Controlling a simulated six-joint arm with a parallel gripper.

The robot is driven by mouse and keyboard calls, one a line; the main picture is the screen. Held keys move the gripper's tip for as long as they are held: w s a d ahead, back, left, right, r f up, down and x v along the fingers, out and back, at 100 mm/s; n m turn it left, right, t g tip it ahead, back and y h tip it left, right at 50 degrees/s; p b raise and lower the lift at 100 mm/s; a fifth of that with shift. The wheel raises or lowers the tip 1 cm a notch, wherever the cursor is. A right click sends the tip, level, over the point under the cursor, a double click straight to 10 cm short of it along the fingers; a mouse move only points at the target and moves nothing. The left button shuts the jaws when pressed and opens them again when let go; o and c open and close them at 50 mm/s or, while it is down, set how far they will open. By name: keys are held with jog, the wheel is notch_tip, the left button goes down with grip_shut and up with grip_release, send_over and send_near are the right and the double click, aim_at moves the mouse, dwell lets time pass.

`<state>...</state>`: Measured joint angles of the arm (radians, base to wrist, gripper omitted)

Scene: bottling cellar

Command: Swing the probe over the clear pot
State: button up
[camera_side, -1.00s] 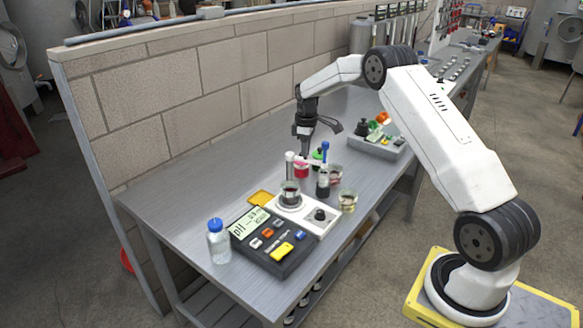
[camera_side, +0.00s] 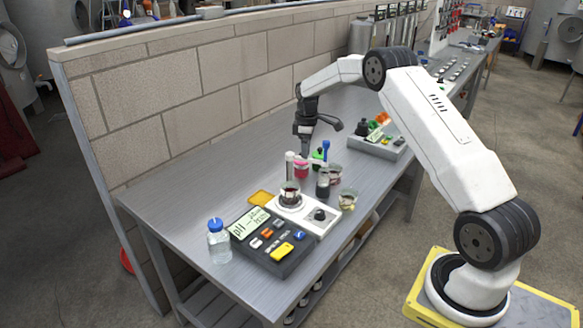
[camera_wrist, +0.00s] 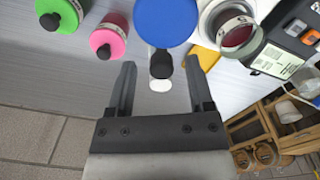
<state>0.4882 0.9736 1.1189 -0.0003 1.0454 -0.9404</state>
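My gripper (camera_wrist: 160,72) is open, with its fingers wide apart. It also shows in the side view (camera_side: 304,148), above the far side of the bench. In the wrist view a blue disc (camera_wrist: 166,18), a black piece and a white end line up with the finger gap; contact is not visible. A pale upright tube (camera_side: 290,165), apparently the probe, stands above a glass pot of dark red liquid (camera_side: 290,190) on the white stirrer base. A pot with pale contents (camera_side: 348,200), apparently the clear pot, stands to its right. Another pot (camera_side: 335,172) stands behind it.
A blue-topped upright (camera_side: 326,150) stands close to the pots. Green (camera_wrist: 57,14) and pink (camera_wrist: 108,38) topped items with black knobs are near my fingers. The pH meter (camera_side: 272,242) and a blue-capped bottle (camera_side: 219,242) are at the near left. A grey tray (camera_side: 375,148) lies farther right.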

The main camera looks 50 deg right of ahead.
jog(key=shift+r, duration=3.95)
jog(key=shift+a, duration=0.1)
jog(key=s+a+m+t, duration=0.1)
jog(key=s+a, duration=0.3)
jog(key=a, duration=0.4)
jog(key=s+a+m, duration=0.2)
jog(key=s+a, duration=0.1)
jog(key=a, duration=0.5)
jog(key=s+a+f+m, duration=0.1)
jog(key=s+a+f, duration=0.1)
jog(key=s+a, duration=0.3)
jog(key=s+a+f+m+t, duration=0.1)
jog(key=s+a, duration=0.5)
jog(key=s, duration=0.6)
jog(key=shift+a+f+t, duration=0.25)
jog(key=shift+f+t, duration=0.05)
jog(key=shift+f, duration=0.05)
